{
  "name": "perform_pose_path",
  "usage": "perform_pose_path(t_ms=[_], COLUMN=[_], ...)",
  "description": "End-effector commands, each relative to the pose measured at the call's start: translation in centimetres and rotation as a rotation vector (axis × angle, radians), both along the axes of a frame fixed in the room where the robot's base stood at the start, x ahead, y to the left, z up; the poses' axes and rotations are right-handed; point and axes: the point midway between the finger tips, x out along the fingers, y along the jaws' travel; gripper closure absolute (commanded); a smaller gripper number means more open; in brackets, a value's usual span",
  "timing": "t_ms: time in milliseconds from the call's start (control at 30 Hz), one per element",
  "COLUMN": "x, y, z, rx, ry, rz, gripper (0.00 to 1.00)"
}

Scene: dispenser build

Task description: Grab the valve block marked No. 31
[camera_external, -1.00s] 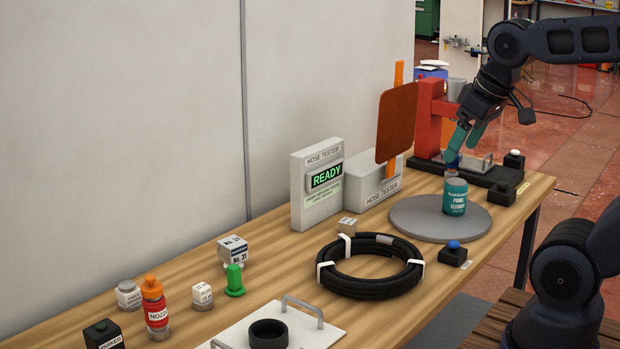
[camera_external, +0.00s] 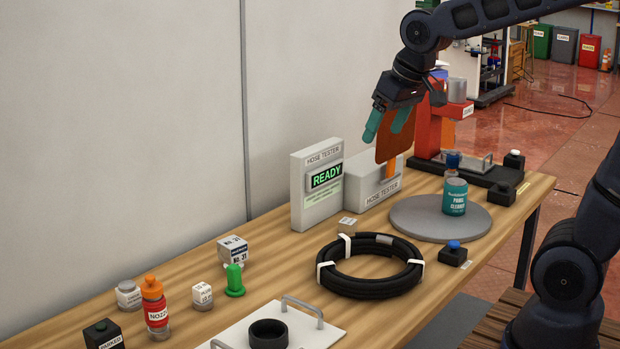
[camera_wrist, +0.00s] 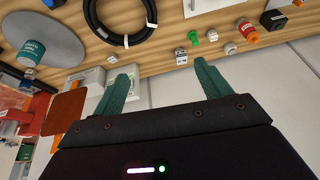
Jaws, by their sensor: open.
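A white block (camera_external: 232,250) with a dark label stands on the wooden bench, left of centre in the external view; its small print looks like No. 31. It also shows in the wrist view as a small white block (camera_wrist: 181,56), beyond and between my fingers. My gripper (camera_external: 386,132) is open and empty, with teal fingers, in the air in front of the hose tester's right part. In the wrist view my gripper (camera_wrist: 163,76) has its fingers wide apart, with nothing between them. It is well apart from the block.
Close to the block are a green fitting (camera_external: 234,281), a smaller white block (camera_external: 202,296) and an orange-capped bottle (camera_external: 156,308). The hose tester (camera_external: 317,187), a black hose coil (camera_external: 337,283) and a turntable (camera_external: 404,217) with a teal can (camera_external: 454,196) stand farther right.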

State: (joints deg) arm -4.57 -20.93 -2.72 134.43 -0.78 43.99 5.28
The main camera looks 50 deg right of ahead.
Motion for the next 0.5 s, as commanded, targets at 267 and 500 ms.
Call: perform_pose_path(t_ms=[267,500], x=[8.0,14.5], y=[1.0,2.0], z=[-2.7,-6.1], rx=[0.005,0.004], ry=[0.009,0.012], rz=[-0.022,-0.040], gripper=[0.24,0.24])
